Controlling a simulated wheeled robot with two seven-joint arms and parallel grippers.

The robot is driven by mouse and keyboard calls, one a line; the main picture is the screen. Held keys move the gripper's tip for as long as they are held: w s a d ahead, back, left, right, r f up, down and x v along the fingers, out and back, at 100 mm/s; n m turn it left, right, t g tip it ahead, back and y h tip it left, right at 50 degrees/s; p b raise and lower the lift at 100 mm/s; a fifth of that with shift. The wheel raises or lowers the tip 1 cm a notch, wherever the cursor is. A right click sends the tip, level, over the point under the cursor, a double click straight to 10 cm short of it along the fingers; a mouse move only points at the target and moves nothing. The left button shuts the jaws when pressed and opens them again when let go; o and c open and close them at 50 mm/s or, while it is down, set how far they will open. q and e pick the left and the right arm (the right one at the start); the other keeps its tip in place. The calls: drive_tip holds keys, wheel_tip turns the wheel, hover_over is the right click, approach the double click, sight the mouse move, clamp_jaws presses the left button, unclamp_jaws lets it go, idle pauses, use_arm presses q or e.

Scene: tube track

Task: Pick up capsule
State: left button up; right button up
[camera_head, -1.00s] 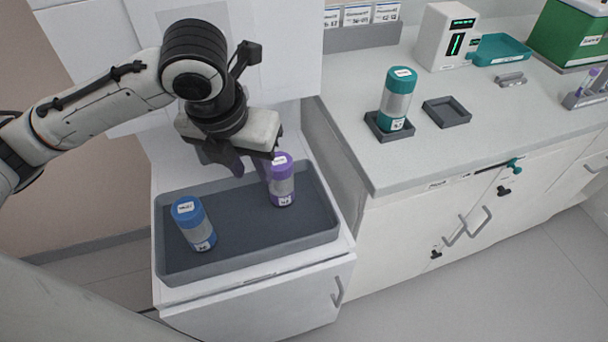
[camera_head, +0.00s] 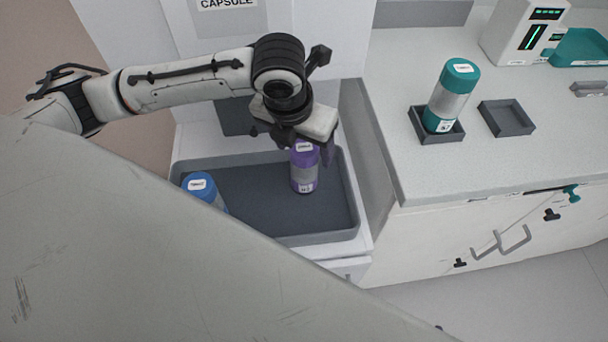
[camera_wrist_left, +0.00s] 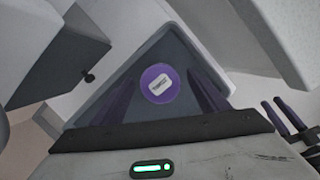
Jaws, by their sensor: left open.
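A purple-capped capsule (camera_head: 304,172) with a clear middle stands upright in the grey tray (camera_head: 262,240). A blue-capped capsule (camera_head: 201,186) is at the tray's left, partly hidden by a pale surface in front. A teal-capped capsule (camera_head: 448,97) stands in a small square holder on the counter. My left gripper (camera_head: 302,150) is open, directly over the purple capsule, with its fingers at either side of the cap. In the left wrist view the purple cap (camera_wrist_left: 159,84) lies between the two open fingers. Contact cannot be told. My right gripper is not in view.
The counter (camera_head: 420,178) at the right holds an empty square holder (camera_head: 506,118), a white device (camera_head: 524,32) with green displays and a teal tray (camera_head: 582,47). A wall panel with a CAPSULE sign (camera_head: 228,4) stands behind the tray. The middle of the tray is clear.

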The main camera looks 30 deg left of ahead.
use_arm(q)
drive_tip(key=shift+w+f, duration=0.15)
drive_tip(key=shift+f, duration=0.15)
drive_tip(key=c, duration=1.3)
drive_tip(key=shift+o, duration=0.2)
drive_tip(key=shift+r, duration=0.2)
wheel_tip(320, 180, up, 28)
drive_tip(key=p, duration=0.3)
drive_tip(key=shift+f, duration=0.25)
